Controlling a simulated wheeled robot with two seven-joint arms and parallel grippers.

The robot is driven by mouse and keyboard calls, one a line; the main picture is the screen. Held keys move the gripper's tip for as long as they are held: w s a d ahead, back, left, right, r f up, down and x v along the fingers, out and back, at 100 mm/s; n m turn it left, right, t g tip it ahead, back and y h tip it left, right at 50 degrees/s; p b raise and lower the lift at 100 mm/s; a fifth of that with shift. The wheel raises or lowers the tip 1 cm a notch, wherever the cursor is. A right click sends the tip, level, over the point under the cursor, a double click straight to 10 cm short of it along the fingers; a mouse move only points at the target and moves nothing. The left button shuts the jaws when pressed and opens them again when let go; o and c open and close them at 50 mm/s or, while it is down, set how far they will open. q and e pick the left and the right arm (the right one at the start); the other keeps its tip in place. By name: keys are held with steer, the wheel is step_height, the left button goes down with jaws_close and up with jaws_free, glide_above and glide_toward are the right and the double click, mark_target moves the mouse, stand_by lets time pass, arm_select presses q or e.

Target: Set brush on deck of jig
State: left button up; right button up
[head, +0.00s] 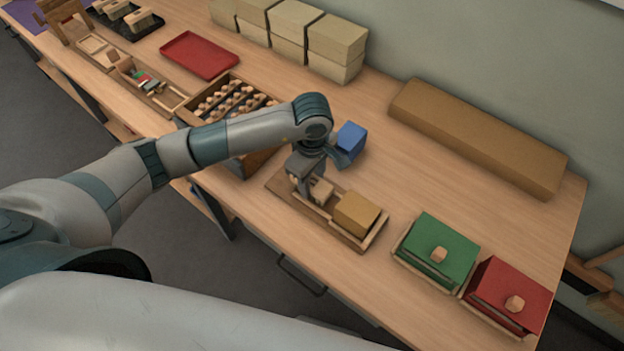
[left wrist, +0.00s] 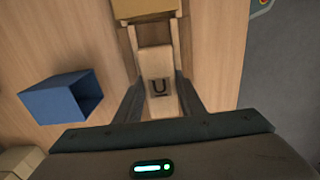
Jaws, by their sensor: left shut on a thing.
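The jig (head: 342,233) is a wooden board with raised rails near the front edge of the table. A mustard-brown block (head: 355,213) sits at its right end. My left gripper (head: 308,196) points down over the left part of the jig, shut on a pale wooden brush block (head: 321,191). In the left wrist view the brush (left wrist: 155,65) lies between the two fingers (left wrist: 157,100) and carries a dark U-shaped mark. I cannot tell whether the brush touches the deck. My right gripper is out of view.
A blue open box (head: 350,138) stands behind the gripper. A compartment crate (head: 243,165) with several wooden pieces is left of the jig, partly behind my arm. Green (head: 440,247) and red (head: 508,294) lidded boxes stand to the right. Clear table lies behind the jig.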

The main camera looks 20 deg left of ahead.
mark_target(312, 181)
arm_select(q)
steer(key=o, duration=1)
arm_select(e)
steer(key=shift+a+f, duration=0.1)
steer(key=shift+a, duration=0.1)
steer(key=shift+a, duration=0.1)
arm_select(q)
steer(key=shift+r, duration=0.25)
step_height(312, 181, up, 12)
steer(key=b, duration=0.4)
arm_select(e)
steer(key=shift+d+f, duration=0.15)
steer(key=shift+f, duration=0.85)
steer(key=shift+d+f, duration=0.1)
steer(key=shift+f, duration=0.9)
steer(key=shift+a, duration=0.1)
